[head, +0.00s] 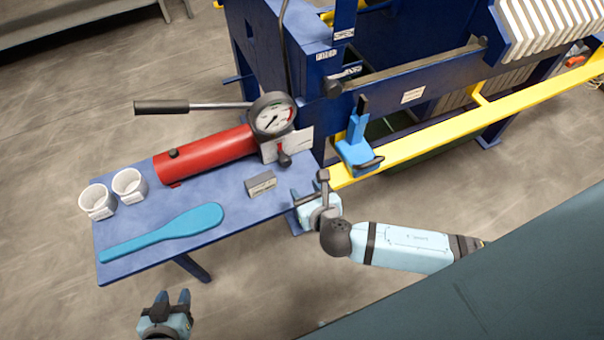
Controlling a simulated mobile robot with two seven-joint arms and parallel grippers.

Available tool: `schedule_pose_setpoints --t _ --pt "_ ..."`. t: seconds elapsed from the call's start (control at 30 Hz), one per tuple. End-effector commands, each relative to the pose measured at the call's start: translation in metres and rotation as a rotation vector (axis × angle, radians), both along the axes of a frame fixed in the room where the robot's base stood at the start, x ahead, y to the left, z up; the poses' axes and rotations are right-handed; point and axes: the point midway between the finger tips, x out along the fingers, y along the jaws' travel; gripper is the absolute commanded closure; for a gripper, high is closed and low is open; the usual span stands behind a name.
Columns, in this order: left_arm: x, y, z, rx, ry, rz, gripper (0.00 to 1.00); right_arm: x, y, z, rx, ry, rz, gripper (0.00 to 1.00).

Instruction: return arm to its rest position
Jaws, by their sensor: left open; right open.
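My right gripper (298,197) is open beside the right end of the blue side table, just right of the small grey block (261,184). My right arm runs from it toward the lower right. I cannot tell whether its fingers touch the table edge. My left gripper (173,298) is open and empty at the bottom left, over the floor in front of the table. Most of my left arm is out of view.
The blue table (235,215) holds a red hand pump (205,154) with gauge (272,119), two white cups (97,200) and a teal paddle (170,230). The blue press frame (290,25), yellow rail (440,130) and blue bracket (356,145) stand beyond my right gripper. Floor in front is clear.

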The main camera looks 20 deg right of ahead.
Motion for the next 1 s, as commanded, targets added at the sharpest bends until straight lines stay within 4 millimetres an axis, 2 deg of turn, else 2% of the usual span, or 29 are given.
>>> schedule_pose_setpoints --t 0.27,0.37,0.47,0.67,0.8,0.9,1.0 --pt "0.0 0.0 0.0 0.001 -0.001 -0.001 0.57 -0.001 0.001 -0.001 0.019 0.007 -0.006 0.5" --pt "0.0 0.0 0.0 0.001 -0.001 -0.001 0.57 -0.007 0.005 -0.007 0.157 0.052 -0.05 0.5" --pt "0.0 0.0 0.0 0.001 -0.001 -0.001 0.57 -0.019 0.014 -0.017 0.465 0.147 -0.164 0.5" --pt "0.0 0.0 0.0 0.001 -0.001 -0.001 0.57 -0.054 0.021 -0.037 1.345 0.371 -0.597 0.5" --pt "0.0 0.001 0.0 0.001 -0.001 0.0 0.57 -0.078 0.008 -0.045 1.933 0.447 -0.955 0.5" --pt "0.0 0.001 0.0 0.001 -0.001 0.0 0.57 -0.093 -0.007 -0.049 2.266 0.45 -1.171 0.5" --pt "0.0 0.001 0.0 0.002 -0.002 0.0 0.57 -0.104 -0.02 -0.051 2.499 0.429 -1.321 0.5"
